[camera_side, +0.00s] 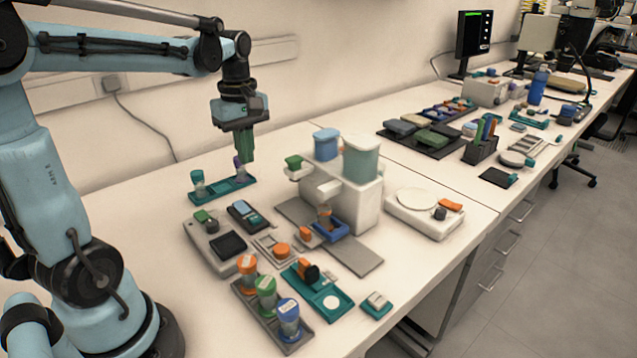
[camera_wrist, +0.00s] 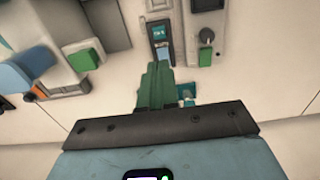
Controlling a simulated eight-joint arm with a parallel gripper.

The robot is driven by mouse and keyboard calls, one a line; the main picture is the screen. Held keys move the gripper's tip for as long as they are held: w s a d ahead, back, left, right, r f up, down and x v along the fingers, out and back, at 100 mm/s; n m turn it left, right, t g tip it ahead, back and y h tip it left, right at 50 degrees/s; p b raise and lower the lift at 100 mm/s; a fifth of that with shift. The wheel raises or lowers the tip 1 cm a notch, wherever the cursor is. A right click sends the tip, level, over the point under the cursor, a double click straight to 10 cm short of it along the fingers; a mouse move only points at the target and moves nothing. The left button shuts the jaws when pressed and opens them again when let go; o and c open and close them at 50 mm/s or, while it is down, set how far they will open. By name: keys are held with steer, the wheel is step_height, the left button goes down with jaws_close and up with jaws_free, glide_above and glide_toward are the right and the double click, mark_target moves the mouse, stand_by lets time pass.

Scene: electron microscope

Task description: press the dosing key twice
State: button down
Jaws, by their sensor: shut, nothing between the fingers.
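The white dispenser (camera_side: 345,195) stands mid-bench in the side view with a blue-lidded jar and a pale green jar on top. A green key (camera_side: 293,162), which looks like the dosing key, sits on its left side. The green key (camera_wrist: 82,56) also shows left of my fingers in the wrist view. My gripper (camera_side: 247,160) points down, with its green fingers closed together and empty. In the side view it hangs left of the green key, above the teal rack, apart from both. The closed fingertips (camera_wrist: 159,66) show mid-frame in the wrist view.
A teal rack (camera_side: 222,190) with small vials lies below my gripper. A grey device (camera_side: 215,240) and a dark handheld meter (camera_side: 247,215) lie in front. A rack of capped jars (camera_side: 268,312) is nearer. A white balance (camera_side: 425,212) stands right of the dispenser.

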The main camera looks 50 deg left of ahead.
mark_target(255, 218)
steer(key=shift+f, duration=0.1)
step_height(255, 218, down, 14)
steer(key=shift+r, duration=0.1)
stand_by(0.8)
stand_by(0.3)
steer(key=shift+f, duration=1.05)
steer(key=shift+w+r, duration=0.1)
steer(key=shift+r, duration=0.05)
step_height(255, 218, up, 14)
steer(key=shift+r, duration=0.2)
stand_by(2.4)
